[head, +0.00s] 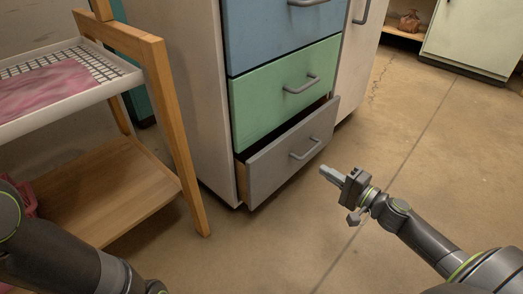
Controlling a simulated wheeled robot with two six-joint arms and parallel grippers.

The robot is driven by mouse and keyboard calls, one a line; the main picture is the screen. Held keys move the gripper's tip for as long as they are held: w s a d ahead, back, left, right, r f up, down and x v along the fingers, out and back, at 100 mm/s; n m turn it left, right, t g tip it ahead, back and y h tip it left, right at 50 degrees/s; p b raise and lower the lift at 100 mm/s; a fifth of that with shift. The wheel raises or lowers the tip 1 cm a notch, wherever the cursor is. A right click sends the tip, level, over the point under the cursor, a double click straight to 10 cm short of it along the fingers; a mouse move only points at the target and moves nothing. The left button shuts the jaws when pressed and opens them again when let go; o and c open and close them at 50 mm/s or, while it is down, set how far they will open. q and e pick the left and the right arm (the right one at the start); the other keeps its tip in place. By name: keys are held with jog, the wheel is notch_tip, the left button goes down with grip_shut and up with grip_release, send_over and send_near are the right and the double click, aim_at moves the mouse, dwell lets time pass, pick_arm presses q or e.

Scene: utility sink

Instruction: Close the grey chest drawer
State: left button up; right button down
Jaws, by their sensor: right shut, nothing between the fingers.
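The grey drawer (275,162) is the lowest one in the chest, below a green drawer (270,95) and a blue drawer (265,35). It stands partly pulled out, with its wooden side and a dark gap showing at the top. It has a grey bar handle (306,150). My right gripper (325,172) is shut and empty, just right of the drawer front, and appears apart from it. My left arm shows at the bottom left, but its gripper is not in view.
A wooden cart (172,130) with a white tray (120,82) holding a pink cloth (45,90) stands left of the chest. A pale cabinet (465,35) is at the back right. The floor (400,140) right of the chest is clear.

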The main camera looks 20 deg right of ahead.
jog(key=a+y, duration=0.1)
jog(key=p, duration=0.1)
send_near(278, 144)
jog(key=x, duration=0.5)
jog(key=shift+w+f, duration=0.1)
jog(key=shift+w, duration=0.25)
jog(key=shift+w+a, duration=0.3)
jog(key=shift+w, duration=0.2)
jog(key=x, duration=0.4)
jog(key=shift+w+a+f+b, duration=0.1)
jog(key=shift+w+a+b, duration=0.1)
jog(key=shift+w+b, duration=0.2)
jog(key=shift+d+r, duration=0.1)
jog(key=shift+r, duration=0.1)
